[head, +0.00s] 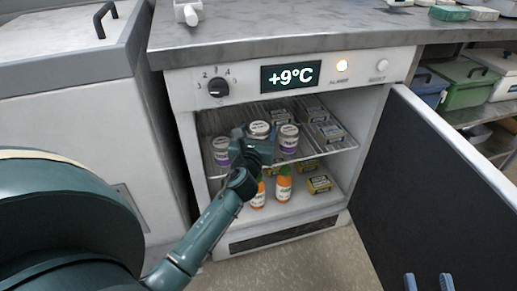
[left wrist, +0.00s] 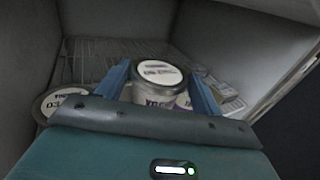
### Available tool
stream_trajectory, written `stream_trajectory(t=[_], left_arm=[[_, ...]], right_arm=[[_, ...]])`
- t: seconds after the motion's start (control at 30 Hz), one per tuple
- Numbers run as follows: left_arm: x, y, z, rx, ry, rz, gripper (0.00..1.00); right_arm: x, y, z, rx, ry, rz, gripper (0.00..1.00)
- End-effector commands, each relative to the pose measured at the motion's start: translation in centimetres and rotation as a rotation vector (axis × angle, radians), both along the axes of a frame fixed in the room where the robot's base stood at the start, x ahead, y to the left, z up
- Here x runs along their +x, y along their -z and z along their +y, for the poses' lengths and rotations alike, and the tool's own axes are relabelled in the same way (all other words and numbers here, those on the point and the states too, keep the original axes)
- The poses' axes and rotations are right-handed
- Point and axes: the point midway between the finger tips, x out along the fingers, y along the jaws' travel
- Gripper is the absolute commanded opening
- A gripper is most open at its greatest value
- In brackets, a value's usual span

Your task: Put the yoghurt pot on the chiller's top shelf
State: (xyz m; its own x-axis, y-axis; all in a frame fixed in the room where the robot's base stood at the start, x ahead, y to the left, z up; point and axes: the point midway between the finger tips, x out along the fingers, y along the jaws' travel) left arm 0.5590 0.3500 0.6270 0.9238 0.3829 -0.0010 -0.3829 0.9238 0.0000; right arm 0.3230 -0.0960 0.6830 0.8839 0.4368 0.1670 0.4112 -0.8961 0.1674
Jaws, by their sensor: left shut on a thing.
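The yoghurt pot (head: 259,129) has a pale lid with dark print. My left gripper (head: 255,142) is shut on it inside the open chiller, at the top wire shelf (head: 330,148). In the left wrist view the pot (left wrist: 158,76) sits between the two blue fingers (left wrist: 160,85). The gripper hides its lower part, so I cannot tell whether it touches the shelf. Two similar pots with purple labels stand on that shelf, one to the left (head: 222,152) and one to the right (head: 289,139). My right gripper (head: 428,283) is open and empty at the bottom right.
Several small boxes (head: 327,132) sit on the right of the top shelf. Orange bottles (head: 284,187) and yellow boxes (head: 320,184) stand on the lower level. The chiller door (head: 430,185) is swung open to the right. The worktop (head: 320,30) overhangs the chiller.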

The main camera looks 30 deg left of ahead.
Motion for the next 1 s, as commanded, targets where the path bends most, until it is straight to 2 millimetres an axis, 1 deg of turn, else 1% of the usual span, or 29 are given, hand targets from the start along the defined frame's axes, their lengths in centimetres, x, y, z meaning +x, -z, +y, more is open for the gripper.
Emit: stream_trajectory(t=[0.03, 0.17, 0.3, 0.37, 0.43, 0.53, 0.67, 0.77, 0.8, 1.0], left_arm=[[0.0, 1.3, 0.0, -0.001, -0.001, -0.002, 0.36], [0.0, 2.3, 0.0, -0.001, 0.000, -0.001, 0.36], [0.0, 4.4, 0.0, -0.001, -0.001, -0.002, 0.36], [0.0, 5.1, 0.0, -0.001, 0.000, -0.002, 0.36], [0.0, 5.3, 0.0, 0.001, 0.001, -0.002, 0.36], [0.0, 5.0, 0.0, 0.002, 0.001, -0.002, 0.36], [0.0, 5.0, 0.0, 0.002, 0.001, -0.002, 0.36], [0.0, 5.4, 0.0, 0.002, 0.001, -0.001, 0.36], [0.0, 5.5, 0.0, 0.001, 0.001, -0.001, 0.67], [0.0, 5.4, 0.0, 0.001, 0.001, 0.000, 0.84]], right_arm=[[0.0, 0.5, 0.1, 0.016, -0.006, -0.002, 0.36], [0.1, 0.4, 0.3, 0.041, -0.015, -0.001, 0.36], [0.1, 0.7, 0.5, 0.078, -0.031, -0.003, 0.36], [0.1, 0.6, 0.6, 0.095, -0.037, -0.004, 0.36], [0.1, 0.3, 0.7, 0.107, -0.043, -0.004, 0.36], [0.1, 0.0, 0.7, 0.108, -0.044, -0.002, 0.36], [0.1, 0.1, 0.7, 0.107, -0.043, -0.003, 0.36], [0.1, 0.4, 0.7, 0.111, -0.044, -0.001, 0.36], [0.1, 0.4, 0.7, 0.113, -0.045, 0.000, 0.36], [0.1, 0.3, 0.7, 0.112, -0.045, 0.002, 0.36]])
